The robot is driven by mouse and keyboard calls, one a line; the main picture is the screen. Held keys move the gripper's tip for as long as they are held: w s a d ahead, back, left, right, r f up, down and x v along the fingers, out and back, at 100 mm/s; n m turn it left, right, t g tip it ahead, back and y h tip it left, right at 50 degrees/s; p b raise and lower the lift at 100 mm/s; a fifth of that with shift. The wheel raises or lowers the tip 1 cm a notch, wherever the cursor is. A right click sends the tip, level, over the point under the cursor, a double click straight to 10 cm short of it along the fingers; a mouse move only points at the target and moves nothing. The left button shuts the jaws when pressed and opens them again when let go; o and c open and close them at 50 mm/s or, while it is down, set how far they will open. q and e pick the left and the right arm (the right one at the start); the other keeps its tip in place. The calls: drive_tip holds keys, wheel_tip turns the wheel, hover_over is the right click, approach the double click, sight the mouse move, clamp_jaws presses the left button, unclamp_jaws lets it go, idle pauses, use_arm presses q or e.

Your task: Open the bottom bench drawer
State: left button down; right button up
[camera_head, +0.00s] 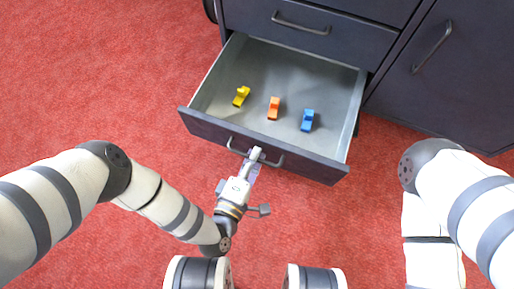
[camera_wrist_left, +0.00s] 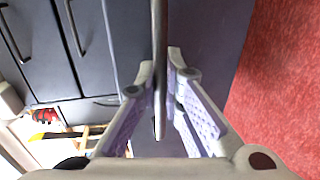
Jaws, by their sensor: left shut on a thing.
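The bottom bench drawer (camera_head: 262,148) stands pulled well out of the dark bench in the head view, with its inside showing. Its grey bar handle (camera_head: 276,162) is on the front panel. My left gripper (camera_head: 255,156) is at the handle, near its middle, and is shut on it. In the left wrist view the handle bar (camera_wrist_left: 159,60) runs between the two fingers of the left gripper (camera_wrist_left: 164,95). My right gripper is not in view; only my right arm shows at the right.
A closed drawer (camera_head: 310,38) is above, and a cabinet door (camera_head: 450,75) is at the right. Red carpet (camera_head: 90,70) is clear around the drawer.

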use_arm(q)
drive_tip(key=shift+s+a, duration=0.25)
drive_tip(key=shift+s, duration=0.4)
drive_tip(key=c, duration=2)
unclamp_jaws()
drive_tip(key=shift+s, duration=0.1)
